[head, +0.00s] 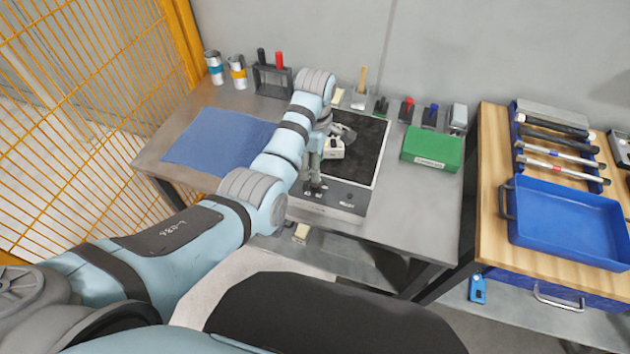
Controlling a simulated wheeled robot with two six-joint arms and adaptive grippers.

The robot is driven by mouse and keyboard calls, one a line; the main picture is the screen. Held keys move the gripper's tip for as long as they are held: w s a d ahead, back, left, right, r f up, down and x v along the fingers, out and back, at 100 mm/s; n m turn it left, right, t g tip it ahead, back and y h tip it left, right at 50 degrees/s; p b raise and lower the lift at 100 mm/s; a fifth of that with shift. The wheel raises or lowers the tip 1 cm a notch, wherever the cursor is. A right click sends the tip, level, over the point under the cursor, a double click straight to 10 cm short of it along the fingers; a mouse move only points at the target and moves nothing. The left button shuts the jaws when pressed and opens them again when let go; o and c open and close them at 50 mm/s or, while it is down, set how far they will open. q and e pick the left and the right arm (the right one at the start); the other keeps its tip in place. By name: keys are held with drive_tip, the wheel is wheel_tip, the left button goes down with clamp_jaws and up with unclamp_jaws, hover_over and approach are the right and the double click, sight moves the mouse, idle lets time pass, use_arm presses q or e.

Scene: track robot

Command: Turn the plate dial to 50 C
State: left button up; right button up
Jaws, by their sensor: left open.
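The hot plate (371,152) has a dark top with a pale edge and stands on the grey metal table. Its dark front panel (347,193) faces me and carries small controls too small to read. My left gripper (315,187) points down at the left part of this panel. Its fingertips are at the panel, and the dial is largely hidden by them. I cannot tell whether the fingers touch the dial or what it reads. The left gripper is open. A small pale block-like shape (334,150) shows over the plate beside my wrist. My right gripper is out of view.
A blue mat (215,141) lies left of my arm. A green box (432,149) stands right of the plate. Small tools and holders line the table's back. A wooden bench (492,190) with a blue tray (567,222) is at the right. Yellow mesh fencing (90,100) is at the left.

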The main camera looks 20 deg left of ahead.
sight(315, 185)
use_arm(q)
wheel_tip(315, 185, down, 8)
drive_tip(key=shift+w+b, duration=0.1)
drive_tip(key=shift+b, duration=0.9)
drive_tip(key=shift+r, duration=0.1)
clamp_jaws()
